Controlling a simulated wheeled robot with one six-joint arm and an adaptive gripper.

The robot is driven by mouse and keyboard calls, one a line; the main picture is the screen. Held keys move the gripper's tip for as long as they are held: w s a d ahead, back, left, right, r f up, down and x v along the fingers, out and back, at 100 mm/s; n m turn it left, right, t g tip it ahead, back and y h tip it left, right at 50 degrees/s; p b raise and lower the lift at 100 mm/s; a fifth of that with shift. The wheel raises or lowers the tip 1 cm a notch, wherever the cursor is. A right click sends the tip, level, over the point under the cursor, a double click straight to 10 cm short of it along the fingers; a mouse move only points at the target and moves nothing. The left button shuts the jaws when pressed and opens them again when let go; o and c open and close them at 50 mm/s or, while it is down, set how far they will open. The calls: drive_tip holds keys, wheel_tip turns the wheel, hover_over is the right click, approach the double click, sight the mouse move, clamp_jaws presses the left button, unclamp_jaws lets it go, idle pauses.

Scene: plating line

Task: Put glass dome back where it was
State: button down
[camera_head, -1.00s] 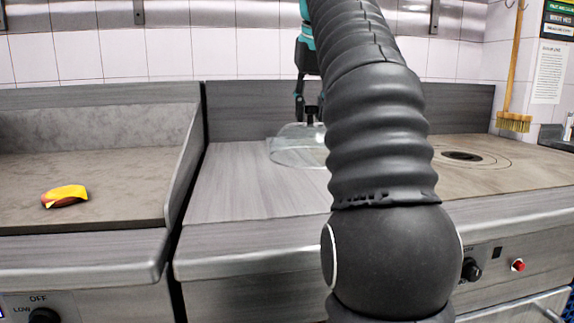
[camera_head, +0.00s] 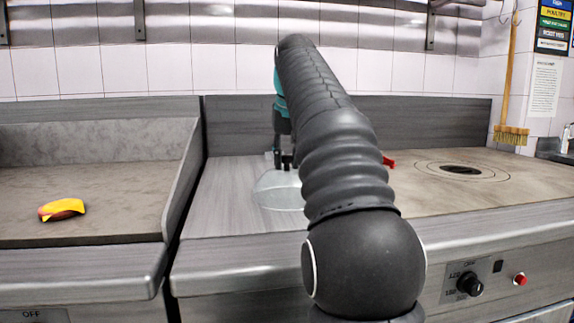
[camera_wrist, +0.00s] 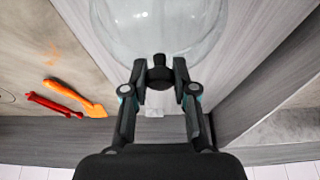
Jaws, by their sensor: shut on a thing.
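The clear glass dome (camera_head: 276,190) is on or just above the grey counter, left of my arm in the head view; its right part is hidden behind my arm. In the wrist view the dome (camera_wrist: 155,25) fills the top middle, with its dark knob between my fingertips. My gripper (camera_wrist: 160,72) is shut on that knob. In the head view my gripper (camera_head: 284,162) shows above the dome, partly hidden by my arm. I cannot tell whether the dome's rim touches the counter.
A round hob plate (camera_head: 462,170) is at right. A red tool (camera_wrist: 52,105) and an orange tool (camera_wrist: 78,97) lie beside the dome.

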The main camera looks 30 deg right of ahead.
sight(289, 174)
drive_tip(key=shift+f, duration=0.55)
drive_tip(key=shift+f, duration=0.15)
drive_tip(key=c, duration=0.9)
unclamp_jaws()
drive_tip(key=p+v, duration=0.1)
drive_tip(key=v, duration=0.4)
drive_tip(key=shift+r, duration=0.35)
drive_tip(key=shift+v, duration=1.05)
